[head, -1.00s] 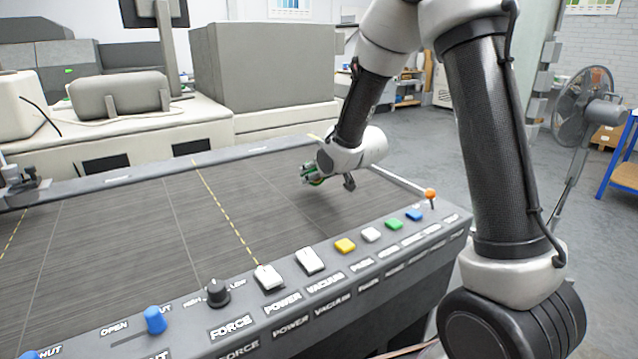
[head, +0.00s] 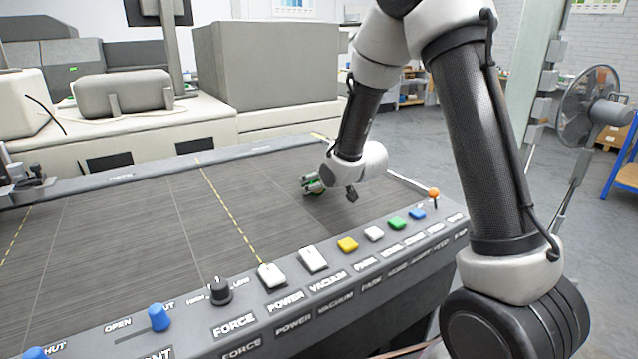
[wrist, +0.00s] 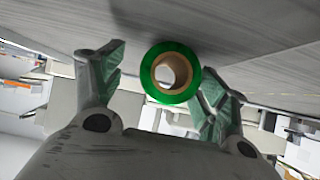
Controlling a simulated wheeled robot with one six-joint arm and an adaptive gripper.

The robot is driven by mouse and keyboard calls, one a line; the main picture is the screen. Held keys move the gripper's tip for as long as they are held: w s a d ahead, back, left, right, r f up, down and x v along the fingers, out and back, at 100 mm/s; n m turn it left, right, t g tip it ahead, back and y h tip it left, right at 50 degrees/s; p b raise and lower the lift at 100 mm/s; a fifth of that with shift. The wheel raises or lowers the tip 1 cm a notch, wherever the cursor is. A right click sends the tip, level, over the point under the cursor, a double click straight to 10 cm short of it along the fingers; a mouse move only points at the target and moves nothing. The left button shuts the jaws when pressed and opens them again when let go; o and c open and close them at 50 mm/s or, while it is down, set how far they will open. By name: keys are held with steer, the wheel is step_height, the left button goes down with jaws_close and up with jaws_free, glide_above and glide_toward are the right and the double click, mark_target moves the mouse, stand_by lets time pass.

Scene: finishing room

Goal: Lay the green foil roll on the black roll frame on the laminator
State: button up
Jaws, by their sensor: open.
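The green foil roll (wrist: 148,75), a green ring around a brown core, shows end-on in the wrist view. It sits between the two fingers of my gripper (wrist: 163,84), nearer the right finger and overlapping it in the picture. The fingers are apart, with greenish inner pads. In the head view my gripper (head: 312,185) is low over the right part of the dark flat bed; its wrist and fingers largely hide the roll there. I cannot tell whether a finger touches the roll. I cannot make out the black roll frame or a laminator in either view.
A control panel with a black force knob (head: 221,291), white switches and coloured buttons runs along the bed's near edge. An orange-tipped lever (head: 433,194) stands at its right corner. Grey machines stand behind. A fan (head: 590,105) and open floor are at right.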

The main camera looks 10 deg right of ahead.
steer(key=shift+r, duration=0.2)
steer(key=s+d+r+m+g+h, duration=0.1)
steer(key=s+d+r+h, duration=0.1)
steer(key=s+d+r, duration=0.7)
steer(key=s+d+r+m+g+h, duration=0.15)
steer(key=s+d+r, duration=0.25)
steer(key=s, duration=0.9)
steer(key=s+d+r+g, duration=0.1)
steer(key=s+g, duration=0.1)
steer(key=s, duration=0.6)
steer(key=s+d+r+g, duration=0.1)
steer(key=s+g, duration=0.1)
steer(key=s, duration=0.7)
steer(key=shift+r+m, duration=0.25)
steer(key=shift+m, duration=0.1)
steer(key=shift+d, duration=0.1)
steer(key=shift+c, duration=0.5)
